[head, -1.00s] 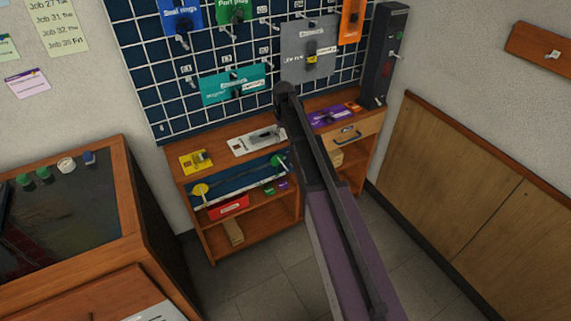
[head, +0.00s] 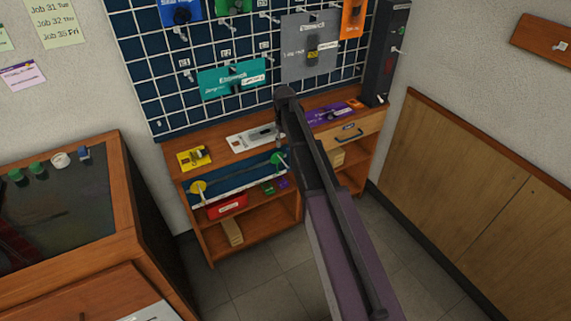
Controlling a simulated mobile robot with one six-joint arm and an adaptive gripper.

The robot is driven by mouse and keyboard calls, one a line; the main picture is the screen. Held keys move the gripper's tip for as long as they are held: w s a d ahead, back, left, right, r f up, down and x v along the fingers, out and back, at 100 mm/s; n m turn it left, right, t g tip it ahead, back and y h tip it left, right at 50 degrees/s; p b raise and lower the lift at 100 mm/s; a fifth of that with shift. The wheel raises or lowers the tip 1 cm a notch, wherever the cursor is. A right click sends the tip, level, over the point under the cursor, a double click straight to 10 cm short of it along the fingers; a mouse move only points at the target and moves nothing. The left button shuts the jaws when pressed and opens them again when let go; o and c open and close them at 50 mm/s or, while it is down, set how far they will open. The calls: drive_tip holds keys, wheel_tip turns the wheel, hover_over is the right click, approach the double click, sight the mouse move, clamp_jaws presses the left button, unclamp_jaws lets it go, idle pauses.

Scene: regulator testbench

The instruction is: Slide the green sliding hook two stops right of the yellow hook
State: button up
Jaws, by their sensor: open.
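The yellow hook (head: 199,188) sits at the left end of a dark blue rail (head: 238,178) on the front of the wooden bench. The green sliding hook (head: 277,160) is on the same rail, well to the right of the yellow hook and close to the left edge of my arm. The rail's stops are too small to count, and my arm covers the area just right of the green hook. My arm rises from the lower right to the bench, and its gripper does not show in the head view.
Yellow, white and purple cards with parts lie on the bench top (head: 215,143). A red box (head: 227,206) is on the shelf below the rail. A grid board (head: 150,75) stands behind. A wooden cabinet (head: 150,230) is at left. Floor (head: 265,270) is clear before the bench.

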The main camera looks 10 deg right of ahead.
sight(285, 163)
drive_tip(key=shift+f+b, duration=4.5)
drive_tip(key=shift+f, duration=0.35)
drive_tip(key=shift+d, duration=0.1)
clamp_jaws()
